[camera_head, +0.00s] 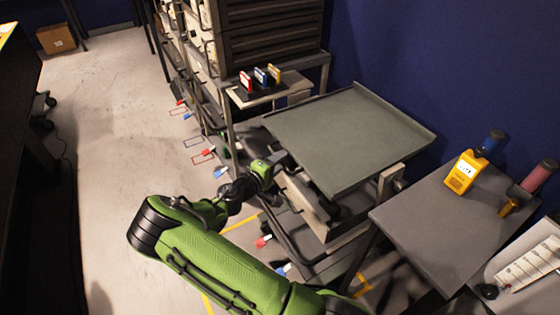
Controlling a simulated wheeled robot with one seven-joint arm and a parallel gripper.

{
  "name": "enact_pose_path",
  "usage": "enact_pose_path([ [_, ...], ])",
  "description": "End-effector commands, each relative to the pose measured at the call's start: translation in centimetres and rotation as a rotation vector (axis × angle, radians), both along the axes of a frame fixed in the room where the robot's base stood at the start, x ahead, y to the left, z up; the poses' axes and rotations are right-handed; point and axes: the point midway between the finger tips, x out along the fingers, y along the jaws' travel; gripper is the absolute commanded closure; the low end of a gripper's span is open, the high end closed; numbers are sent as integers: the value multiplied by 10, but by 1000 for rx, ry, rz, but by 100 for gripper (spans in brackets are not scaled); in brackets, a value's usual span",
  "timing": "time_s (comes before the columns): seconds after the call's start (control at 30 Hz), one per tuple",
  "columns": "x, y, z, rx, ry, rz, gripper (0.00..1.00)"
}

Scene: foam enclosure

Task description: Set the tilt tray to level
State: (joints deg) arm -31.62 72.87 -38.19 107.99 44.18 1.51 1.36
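The tilt tray (350,135) is a grey-green flat tray with a low rim, on a metal frame right of the middle. It looks tilted, but I cannot tell the exact angle. My green arm reaches in from the bottom, and my gripper (281,160) is at the tray's left side, close to its near-left edge. The fingers are small and dark against the frame, so I cannot tell whether they are open, shut or touching the tray. A yellow handheld device (465,172) with a white display stands on the side table to the right.
A grey side table (430,225) stands right of the tray, with dark and pink cylinders. A small shelf (258,95) behind the tray holds red, blue and yellow items. A drawer cabinet (268,40) stands at the back. Open floor (110,160) lies left.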

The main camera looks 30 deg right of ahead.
Motion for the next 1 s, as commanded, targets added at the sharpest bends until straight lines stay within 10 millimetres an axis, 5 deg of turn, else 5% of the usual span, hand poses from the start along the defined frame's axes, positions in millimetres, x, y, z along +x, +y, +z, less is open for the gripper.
enact_pose_path([
  [0.5,-44,124,24,2,1,3,62],
  [1.0,-50,138,25,2,1,-1,62],
])
